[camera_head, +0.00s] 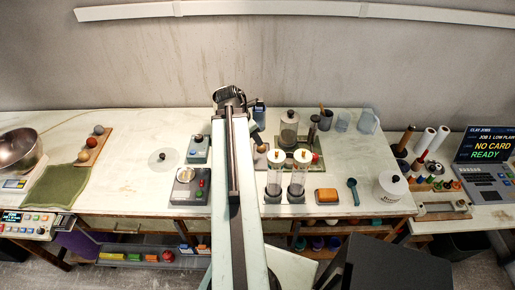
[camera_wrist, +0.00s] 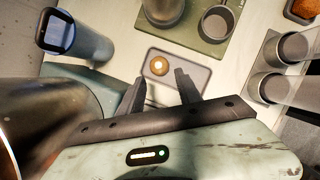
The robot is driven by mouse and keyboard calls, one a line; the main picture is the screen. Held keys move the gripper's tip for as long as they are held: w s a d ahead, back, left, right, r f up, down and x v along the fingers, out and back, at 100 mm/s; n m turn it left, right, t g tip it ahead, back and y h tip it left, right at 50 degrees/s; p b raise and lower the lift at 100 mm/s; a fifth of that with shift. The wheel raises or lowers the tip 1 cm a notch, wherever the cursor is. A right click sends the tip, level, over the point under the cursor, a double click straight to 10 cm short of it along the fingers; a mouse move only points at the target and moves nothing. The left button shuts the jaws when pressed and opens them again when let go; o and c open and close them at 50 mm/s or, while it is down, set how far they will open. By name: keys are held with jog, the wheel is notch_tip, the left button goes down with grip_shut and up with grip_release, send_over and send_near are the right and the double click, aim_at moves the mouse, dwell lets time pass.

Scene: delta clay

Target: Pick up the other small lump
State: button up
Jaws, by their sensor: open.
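A small round tan lump (camera_wrist: 158,66) with a pale highlight lies in a shallow grey tray (camera_wrist: 202,77) in the wrist view. My gripper (camera_wrist: 159,80) is open, with one dark finger on each side just short of the lump. Nothing is between the fingers. My arm hides part of the table's middle.
Two clear cylinders (camera_head: 273,186) (camera_head: 297,187) stand right of my arm. Two control boxes (camera_head: 198,149) (camera_head: 190,187) stand left of it. A blue-grey cylinder (camera_wrist: 85,38) and a green mat (camera_wrist: 212,50) with grey vessels are close to the tray. The table left of the disc has free room.

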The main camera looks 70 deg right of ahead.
aim_at(263, 149)
jog(key=shift+w+b+x, duration=0.2)
jog(key=shift+b+x, duration=0.3)
jog(key=shift+x, duration=0.45)
jog(key=b+x, duration=0.4)
jog(key=x, duration=0.1)
jog(key=shift+s+d+f+b, duration=0.15)
jog(key=shift+s+d+b, duration=0.1)
jog(key=shift+b, duration=0.15)
grip_shut()
